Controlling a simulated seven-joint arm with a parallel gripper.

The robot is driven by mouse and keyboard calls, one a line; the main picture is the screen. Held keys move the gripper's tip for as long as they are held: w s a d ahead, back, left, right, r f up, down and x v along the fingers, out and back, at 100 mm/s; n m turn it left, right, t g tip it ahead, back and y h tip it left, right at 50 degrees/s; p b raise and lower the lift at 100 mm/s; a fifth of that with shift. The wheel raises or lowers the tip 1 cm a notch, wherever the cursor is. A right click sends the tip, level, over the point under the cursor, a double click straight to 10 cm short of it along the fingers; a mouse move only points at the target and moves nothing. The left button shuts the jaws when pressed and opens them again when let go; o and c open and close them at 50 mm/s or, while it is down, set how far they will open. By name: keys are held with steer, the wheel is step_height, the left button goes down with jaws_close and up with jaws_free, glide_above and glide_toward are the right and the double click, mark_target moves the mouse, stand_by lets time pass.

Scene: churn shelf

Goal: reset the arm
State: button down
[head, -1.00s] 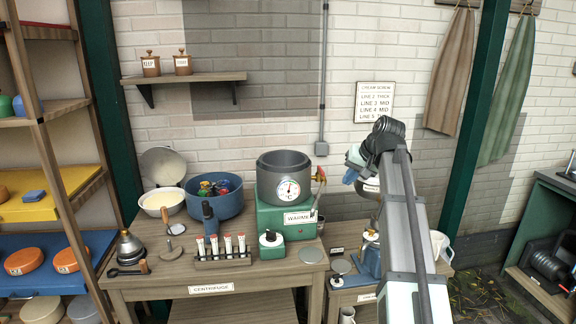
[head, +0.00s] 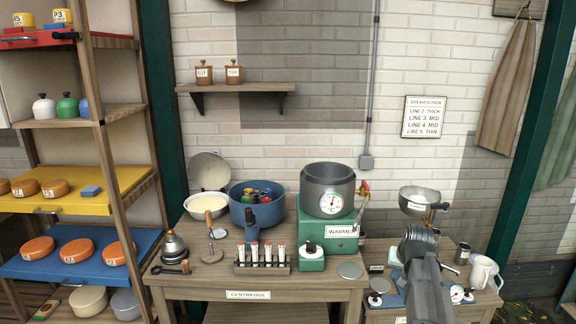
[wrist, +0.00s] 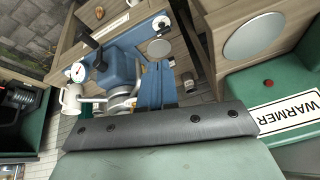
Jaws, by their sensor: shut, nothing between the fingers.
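My arm reaches up from the bottom right in the head view, in front of the low side table (head: 478,304). Its dark wrist hides the gripper there. In the wrist view my gripper (wrist: 157,66) shows as two blue fingers lying together, with nothing between them. It is over the side table, close to the blue separator base (wrist: 118,62). I cannot tell whether they touch. The separator's metal bowl (head: 420,197) stands just behind my wrist in the head view.
The green warmer (head: 340,243) with its grey pot (head: 328,190) stands left of my arm on the workbench (head: 200,285). A white jug (head: 483,272) and a metal cup (head: 462,253) stand to the right. Free air lies above the bench, before the wall sign (head: 423,117).

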steer(key=s+a+f+g, duration=0.25)
steer(key=s+f, duration=0.35)
steer(key=f, duration=0.3)
steer(key=s+a+f+n+g, duration=0.1)
steer(key=s+a+f, duration=0.3)
steer(key=f, duration=0.6)
steer(key=s+a+f+g, duration=0.1)
steer(key=s+f+g, duration=0.1)
steer(key=s+f, duration=0.6)
steer(key=s+a+f+g, duration=0.2)
steer(key=s+a+f, duration=0.1)
steer(key=s+f, duration=0.4)
steer(key=s+a+f+n+g, duration=0.1)
steer(key=s+f, duration=0.5)
steer(key=s, duration=0.7)
steer(key=s+a+f+n+g, duration=0.1)
steer(key=s+a+f+g, duration=0.2)
steer(key=s, duration=0.7)
step_height(320, 180, down, 5)
steer(key=shift+s+a+r, duration=0.2)
steer(key=shift+a, duration=1)
